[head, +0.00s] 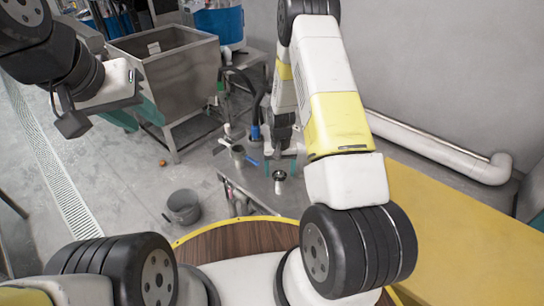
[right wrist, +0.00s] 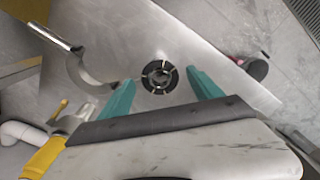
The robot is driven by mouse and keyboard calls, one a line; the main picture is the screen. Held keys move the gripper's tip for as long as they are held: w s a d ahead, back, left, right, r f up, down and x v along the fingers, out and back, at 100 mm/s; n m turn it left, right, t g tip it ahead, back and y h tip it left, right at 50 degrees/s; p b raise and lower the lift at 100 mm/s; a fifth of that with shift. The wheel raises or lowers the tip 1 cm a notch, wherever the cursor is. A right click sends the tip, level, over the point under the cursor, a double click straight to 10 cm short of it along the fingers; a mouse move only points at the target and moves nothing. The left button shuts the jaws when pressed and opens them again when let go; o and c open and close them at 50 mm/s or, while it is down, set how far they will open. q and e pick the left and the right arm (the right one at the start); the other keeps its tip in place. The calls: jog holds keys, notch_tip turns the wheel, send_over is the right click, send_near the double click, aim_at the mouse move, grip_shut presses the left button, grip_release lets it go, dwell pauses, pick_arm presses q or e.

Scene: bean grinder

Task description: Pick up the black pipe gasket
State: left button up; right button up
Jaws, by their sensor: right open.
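The black pipe gasket (right wrist: 159,76) is a dark ring with a slotted, lighter centre. It lies on the grey metal table (right wrist: 215,50) and also shows in the head view (head: 279,176). My right gripper (right wrist: 160,79) is open and empty, with its teal fingers on either side of the gasket in the right wrist view. The height of the fingertips above the table is hard to tell. In the head view, my right gripper (head: 283,168) is over the table by the gasket. My left gripper (head: 136,114) is open and empty, far from the table.
A curved metal pipe (right wrist: 82,72) stands left of the gasket in the right wrist view. A metal fitting with a blue handle (head: 240,154) is on the table in the head view. A grey bucket (head: 183,206) stands on the floor. A steel hopper (head: 175,72) is behind.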

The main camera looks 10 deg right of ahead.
jog(key=shift+f, duration=0.2)
dwell(0.3)
jog(key=c, duration=1.4)
jog(key=shift+r, duration=0.1)
